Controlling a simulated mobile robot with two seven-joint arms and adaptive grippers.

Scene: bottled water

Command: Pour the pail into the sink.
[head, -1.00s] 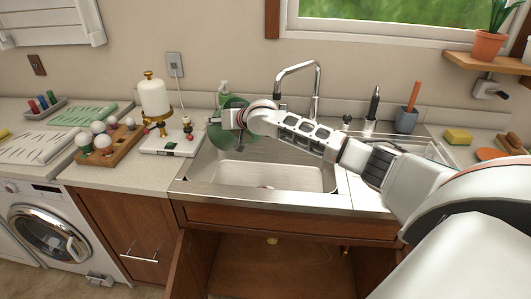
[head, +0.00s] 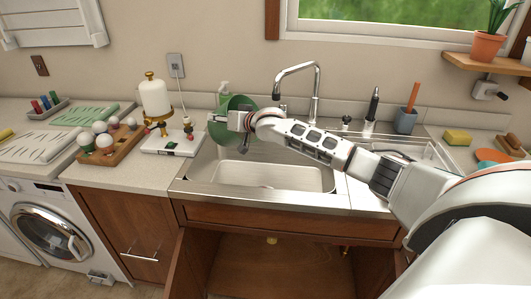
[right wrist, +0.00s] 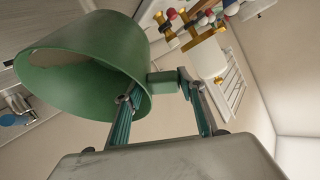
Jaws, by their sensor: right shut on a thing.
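The green pail (head: 219,131) is tilted above the left back part of the steel sink (head: 275,177). My right gripper (head: 246,121) is shut on the pail's side. In the right wrist view, the fingers (right wrist: 160,88) are closed around a small green block-like handle on the pail (right wrist: 95,50), and the pail's open mouth faces the lower left. I cannot see any contents in the pail or any liquid falling. The sink's basin looks empty. My left gripper is not in view.
The faucet (head: 314,85) rises behind the sink, right of the pail. A white scale-like board (head: 165,145) and a wooden tray with white balls (head: 108,155) are on the left counter.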

